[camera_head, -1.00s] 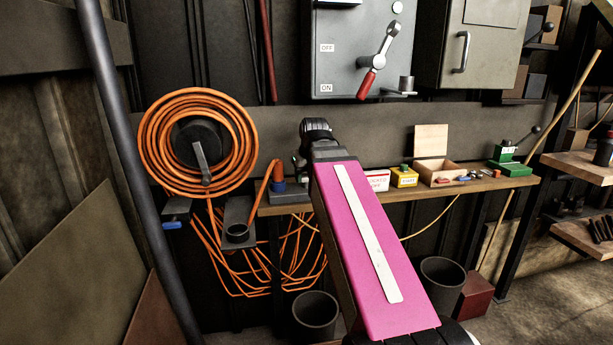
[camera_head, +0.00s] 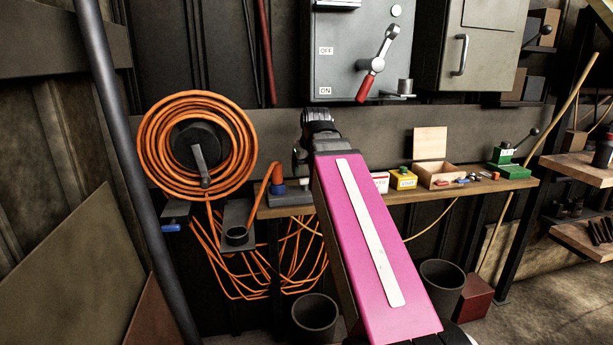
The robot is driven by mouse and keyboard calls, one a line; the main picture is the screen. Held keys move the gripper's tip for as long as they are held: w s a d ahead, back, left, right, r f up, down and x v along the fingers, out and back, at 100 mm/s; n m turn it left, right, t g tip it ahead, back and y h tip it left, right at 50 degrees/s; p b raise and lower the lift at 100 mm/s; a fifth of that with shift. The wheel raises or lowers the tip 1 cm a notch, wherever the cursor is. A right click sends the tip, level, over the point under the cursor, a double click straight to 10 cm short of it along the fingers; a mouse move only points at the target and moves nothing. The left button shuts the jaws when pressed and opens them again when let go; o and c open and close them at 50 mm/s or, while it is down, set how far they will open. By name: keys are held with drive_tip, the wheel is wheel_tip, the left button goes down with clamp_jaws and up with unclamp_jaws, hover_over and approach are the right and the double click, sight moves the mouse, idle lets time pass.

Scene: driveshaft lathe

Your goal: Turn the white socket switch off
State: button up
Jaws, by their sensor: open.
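I cannot pick out a white socket switch for certain; my pink arm hides part of the bench. A dark socket block (camera_head: 290,197) at the bench's left end holds a plug with a blue collar (camera_head: 278,188) and an orange cable. A white box with red marks (camera_head: 381,182) shows partly, just right of my arm. My gripper (camera_head: 300,160) shows only in part, as a dark shape at the far end of my arm, above the socket block in the picture. It is open. Its fingertips are not clear, and I cannot tell whether it touches anything.
A grey wall panel (camera_head: 345,60) has a red-handled lever (camera_head: 377,67) pointing down toward ON. An orange cable coil (camera_head: 160,150) hangs left. A yellow button box (camera_head: 403,179), a wooden box (camera_head: 440,172) and a green device (camera_head: 508,162) stand on the bench (camera_head: 470,188). Bins stand below.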

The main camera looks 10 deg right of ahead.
drive_tip(key=v, duration=0.6)
drive_tip(key=shift+r, duration=0.25)
drive_tip(key=shift+s, duration=0.15)
